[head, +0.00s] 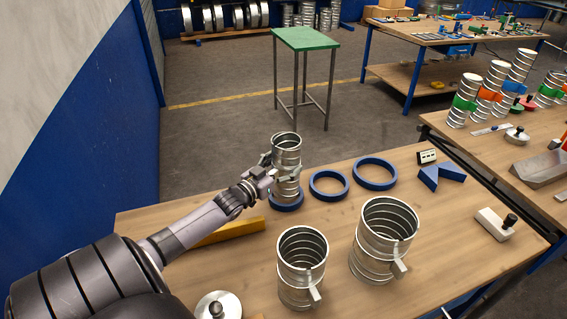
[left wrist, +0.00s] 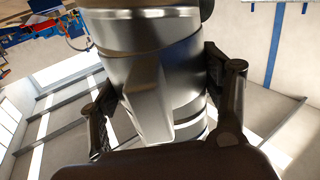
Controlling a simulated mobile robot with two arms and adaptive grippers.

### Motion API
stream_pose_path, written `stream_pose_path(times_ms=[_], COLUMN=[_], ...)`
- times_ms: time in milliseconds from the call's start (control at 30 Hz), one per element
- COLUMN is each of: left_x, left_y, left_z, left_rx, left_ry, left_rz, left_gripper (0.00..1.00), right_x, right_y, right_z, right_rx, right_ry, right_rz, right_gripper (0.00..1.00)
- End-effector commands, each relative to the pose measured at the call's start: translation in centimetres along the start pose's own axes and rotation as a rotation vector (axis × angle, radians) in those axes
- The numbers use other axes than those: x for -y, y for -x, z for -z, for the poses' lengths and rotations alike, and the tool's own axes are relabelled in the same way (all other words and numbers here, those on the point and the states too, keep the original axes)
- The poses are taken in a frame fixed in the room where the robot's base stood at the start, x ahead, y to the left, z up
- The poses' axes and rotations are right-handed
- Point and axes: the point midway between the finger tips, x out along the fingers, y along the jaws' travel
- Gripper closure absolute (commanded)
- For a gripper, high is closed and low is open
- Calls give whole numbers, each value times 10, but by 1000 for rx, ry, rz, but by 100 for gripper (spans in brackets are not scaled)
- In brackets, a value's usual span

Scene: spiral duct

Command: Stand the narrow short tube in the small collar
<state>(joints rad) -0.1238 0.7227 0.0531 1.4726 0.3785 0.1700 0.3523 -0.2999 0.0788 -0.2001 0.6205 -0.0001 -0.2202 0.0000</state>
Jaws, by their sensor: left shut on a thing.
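My left gripper (head: 272,176) is shut on the narrow short tube (head: 286,158), a ribbed shiny metal cylinder held upright. The left wrist view shows the tube (left wrist: 150,70) close up between the two fingers (left wrist: 165,120), with a metal tab on its near side. The small collar (head: 287,207), a blue ring, lies on the table at the tube's lower end. The tube's bottom is over or inside this ring; I cannot tell whether it rests on the table. My right gripper is in neither view.
Two more blue collars (head: 328,186) (head: 375,174) lie to the right. Two wider metal tubes (head: 302,265) (head: 383,240) stand in front. Blue wedge pieces (head: 440,177) and a small block with a black knob (head: 495,224) lie at the right.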

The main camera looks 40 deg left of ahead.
Motion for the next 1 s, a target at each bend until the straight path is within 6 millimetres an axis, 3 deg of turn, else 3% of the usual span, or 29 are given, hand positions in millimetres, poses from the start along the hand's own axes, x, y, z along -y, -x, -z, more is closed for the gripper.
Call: stream_pose_path(times_ms=[500, 967, 1000], left_x=[0, 0, 0], left_y=[0, 0, 0], left_z=[-32, -37, -37], left_rx=[-2, -3, -3], left_ry=[1, 0, 0], left_rz=[0, 0, 0], left_gripper=[66, 66, 28], right_x=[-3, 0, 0], right_y=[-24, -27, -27], right_z=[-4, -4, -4], right_rx=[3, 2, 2], right_ry=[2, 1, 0], right_rz=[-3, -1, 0], right_gripper=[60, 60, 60])
